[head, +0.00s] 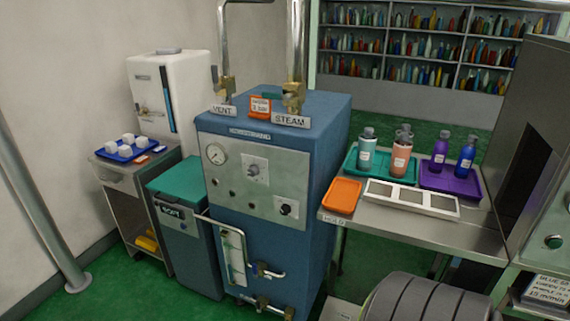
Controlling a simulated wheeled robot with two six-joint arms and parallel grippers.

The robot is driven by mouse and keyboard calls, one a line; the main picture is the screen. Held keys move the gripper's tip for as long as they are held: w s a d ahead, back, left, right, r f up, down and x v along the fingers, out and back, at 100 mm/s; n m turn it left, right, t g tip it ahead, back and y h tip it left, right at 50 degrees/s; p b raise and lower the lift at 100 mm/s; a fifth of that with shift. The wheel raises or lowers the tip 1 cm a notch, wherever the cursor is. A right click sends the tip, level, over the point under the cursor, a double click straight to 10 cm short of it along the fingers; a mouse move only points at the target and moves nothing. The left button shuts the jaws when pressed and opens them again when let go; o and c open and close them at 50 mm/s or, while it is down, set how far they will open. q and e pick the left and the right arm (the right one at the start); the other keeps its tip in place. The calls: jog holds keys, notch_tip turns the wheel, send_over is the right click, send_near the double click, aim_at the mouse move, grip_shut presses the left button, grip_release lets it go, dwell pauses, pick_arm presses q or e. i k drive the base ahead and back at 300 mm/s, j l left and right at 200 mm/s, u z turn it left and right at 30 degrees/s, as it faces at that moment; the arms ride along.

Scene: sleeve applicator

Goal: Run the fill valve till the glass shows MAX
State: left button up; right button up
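A blue boiler-like cabinet (262,230) stands in the middle of the head view. A tall sight glass (233,256) in a pale frame is on its lower front; its level and any MAX mark are too small to read. A lever valve (265,271) sits just right of the glass. More brass valve fittings (262,304) are low on the front, near the bottom edge. I cannot tell which one is the fill valve. A round gauge (216,154) and two knobs are on the upper panel. Neither of my grippers is in view.
Brass valves on top are labelled VENT (222,110) and STEAM (291,120). A green-lidded bin (185,235) stands close on the left. A steel table (440,233) with bottles on trays stands on the right. A dark ribbed rounded object (425,300) fills the bottom right.

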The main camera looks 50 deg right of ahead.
aim_at(255, 273)
jog(key=z, duration=1.4)
